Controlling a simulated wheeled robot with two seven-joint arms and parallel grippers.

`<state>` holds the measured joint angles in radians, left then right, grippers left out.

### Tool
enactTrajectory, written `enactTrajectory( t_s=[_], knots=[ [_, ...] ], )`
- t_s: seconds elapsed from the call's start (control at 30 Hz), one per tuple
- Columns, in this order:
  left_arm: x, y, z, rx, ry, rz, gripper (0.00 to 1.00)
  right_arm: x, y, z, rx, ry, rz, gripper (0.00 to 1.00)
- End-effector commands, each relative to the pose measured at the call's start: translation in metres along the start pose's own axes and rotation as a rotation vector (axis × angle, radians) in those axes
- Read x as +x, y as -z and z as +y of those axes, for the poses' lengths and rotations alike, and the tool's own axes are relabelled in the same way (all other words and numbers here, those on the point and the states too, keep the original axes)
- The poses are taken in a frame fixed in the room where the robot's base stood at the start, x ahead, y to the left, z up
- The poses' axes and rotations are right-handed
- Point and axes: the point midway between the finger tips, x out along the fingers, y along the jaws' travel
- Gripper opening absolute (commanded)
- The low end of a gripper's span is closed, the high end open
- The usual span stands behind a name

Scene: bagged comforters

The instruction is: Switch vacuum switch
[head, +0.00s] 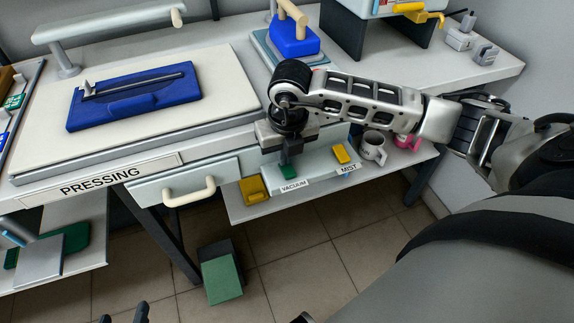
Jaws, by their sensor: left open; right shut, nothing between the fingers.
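The VACUUM label (294,185) is on the panel under the front of the pressing table. A green switch (289,172) sits just above that label, partly hidden by my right gripper (286,142). My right gripper is shut and empty, pointing down at the table's front edge just above the green switch. I cannot tell whether it touches the switch. My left gripper (125,314) shows only as two dark fingertips at the bottom edge, apart and empty, well away from the switch.
A yellow switch (341,153) sits above the MIST label (348,167). A yellow block (253,190) is left of VACUUM. A white drawer handle (189,192), a grey mug (372,147) and a pink mug (405,141) are nearby.

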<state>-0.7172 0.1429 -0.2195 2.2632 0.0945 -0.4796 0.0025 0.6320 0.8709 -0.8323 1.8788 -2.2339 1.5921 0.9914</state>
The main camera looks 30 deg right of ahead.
Motion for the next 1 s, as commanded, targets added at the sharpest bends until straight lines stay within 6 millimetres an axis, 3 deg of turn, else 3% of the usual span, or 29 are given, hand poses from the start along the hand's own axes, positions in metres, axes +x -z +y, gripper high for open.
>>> enactTrajectory(
  t_s=[0.03, 0.37, 0.8, 1.0],
  knots=[
    [0.001, -0.001, 0.0, 0.0, 0.0, 0.0, 0.52, 0.007, 0.006, 0.002, -0.004, -0.002, 0.019, 0.0],
    [-0.001, 0.002, 0.0, 0.0, 0.0, 0.0, 0.52, 0.003, 0.006, 0.002, -0.004, -0.002, 0.019, 0.0],
    [-0.017, 0.032, 0.005, 0.0, 0.0, 0.001, 0.52, -0.044, 0.003, 0.001, -0.003, 0.0, 0.01, 0.0],
    [-0.018, 0.034, 0.005, 0.0, 0.0, 0.002, 0.52, -0.048, 0.003, 0.001, -0.003, 0.001, 0.008, 0.0]
  ],
)
